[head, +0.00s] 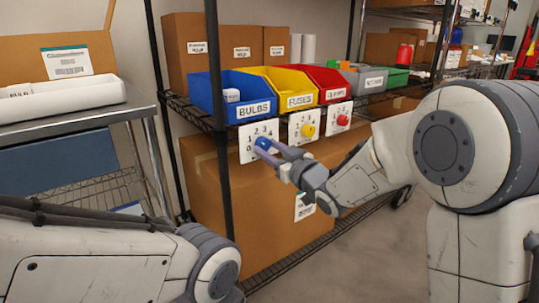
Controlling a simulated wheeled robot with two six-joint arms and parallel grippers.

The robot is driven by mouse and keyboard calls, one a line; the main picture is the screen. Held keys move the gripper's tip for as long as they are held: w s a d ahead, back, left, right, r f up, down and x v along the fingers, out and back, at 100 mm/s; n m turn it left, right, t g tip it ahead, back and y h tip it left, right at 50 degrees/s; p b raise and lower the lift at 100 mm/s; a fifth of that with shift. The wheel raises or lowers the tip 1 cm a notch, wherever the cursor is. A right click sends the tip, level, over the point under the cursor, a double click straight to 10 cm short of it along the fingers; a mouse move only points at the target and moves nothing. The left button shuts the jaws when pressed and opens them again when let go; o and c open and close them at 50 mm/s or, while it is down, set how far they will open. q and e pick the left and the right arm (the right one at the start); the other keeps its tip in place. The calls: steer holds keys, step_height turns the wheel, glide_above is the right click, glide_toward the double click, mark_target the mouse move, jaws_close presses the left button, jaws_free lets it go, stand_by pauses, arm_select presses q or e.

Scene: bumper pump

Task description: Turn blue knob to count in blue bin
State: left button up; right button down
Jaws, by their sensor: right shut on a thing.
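A blue knob (262,143) sits on a white number plate (246,155) below the blue bin (208,96). The blue bin is labelled BULBS and stands on the shelf with a small white item (231,95) showing in it. My right gripper (266,149) comes in from the right and is shut on the blue knob. Its fingers partly cover the plate, so the knob's pointer position and some digits cannot be read. My left arm reaches in at the lower left, but its gripper fingers are not in view.
A yellow bin (283,84) labelled FUSES and a red bin (326,80) stand beside the blue bin. A yellow knob (308,130) and a red knob (342,120) are on plates below them. A black shelf post (219,160) stands just left of the blue knob's plate.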

steer(key=shift+d+f+n+b, duration=0.1)
steer(key=shift+n+b, duration=0.5)
steer(key=shift+n, duration=0.5)
steer(key=shift+c, duration=2)
jaws_free()
steer(key=p+v, duration=0.2)
steer(key=v, duration=0.8)
steer(key=shift+s+d+p, duration=0.15)
steer(key=shift+p, duration=0.15)
